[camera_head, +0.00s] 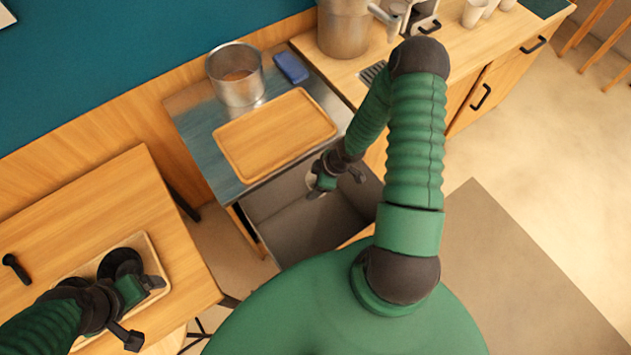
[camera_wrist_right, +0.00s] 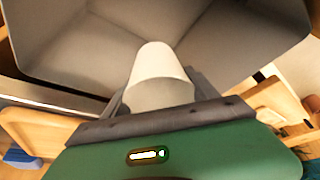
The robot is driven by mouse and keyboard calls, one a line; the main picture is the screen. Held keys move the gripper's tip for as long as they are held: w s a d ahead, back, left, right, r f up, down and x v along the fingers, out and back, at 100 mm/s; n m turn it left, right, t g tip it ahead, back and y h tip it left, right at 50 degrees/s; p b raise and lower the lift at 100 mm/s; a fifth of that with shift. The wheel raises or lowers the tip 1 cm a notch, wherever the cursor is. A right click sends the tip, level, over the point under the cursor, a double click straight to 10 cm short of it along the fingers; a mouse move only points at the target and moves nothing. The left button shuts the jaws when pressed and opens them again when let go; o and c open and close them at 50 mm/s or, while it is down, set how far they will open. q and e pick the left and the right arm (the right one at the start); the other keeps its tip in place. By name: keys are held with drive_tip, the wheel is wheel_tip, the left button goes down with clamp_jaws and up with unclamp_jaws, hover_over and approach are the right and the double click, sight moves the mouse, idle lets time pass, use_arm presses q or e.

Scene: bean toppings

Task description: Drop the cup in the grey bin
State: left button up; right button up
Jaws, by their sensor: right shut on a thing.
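The white cup (camera_wrist_right: 158,68) is between the fingers of my right gripper (camera_wrist_right: 160,103) in the right wrist view. In the head view my right gripper (camera_head: 337,176) is over the grey bin (camera_head: 290,226), and only a pale bit of the cup (camera_head: 312,182) shows beside it. The bin's grey inside (camera_wrist_right: 235,45) fills the background of the wrist view, beyond the cup. My left gripper (camera_head: 146,310) is at the lower left, by the small tray on the wooden table. Its fingers are spread with nothing seen between them.
A wooden tray (camera_head: 275,136), a metal pot (camera_head: 236,75) and a blue sponge (camera_head: 291,67) are on the metal counter behind the bin. A small tray (camera_head: 148,254) with a black round thing (camera_head: 119,264) is on the left table. Several cups (camera_head: 474,13) stand at the back right.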

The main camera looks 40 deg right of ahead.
drive_tip(key=o, duration=1.1)
drive_tip(key=shift+s, duration=0.1)
drive_tip(key=shift+o, duration=1.3)
drive_tip(key=shift+d+f, duration=0.1)
drive_tip(key=shift+d, duration=0.15)
drive_tip(key=p+v, duration=0.8)
drive_tip(key=v, duration=0.8)
drive_tip(key=shift+d+r, duration=0.2)
drive_tip(key=shift+r, duration=0.15)
drive_tip(key=shift+s, duration=0.1)
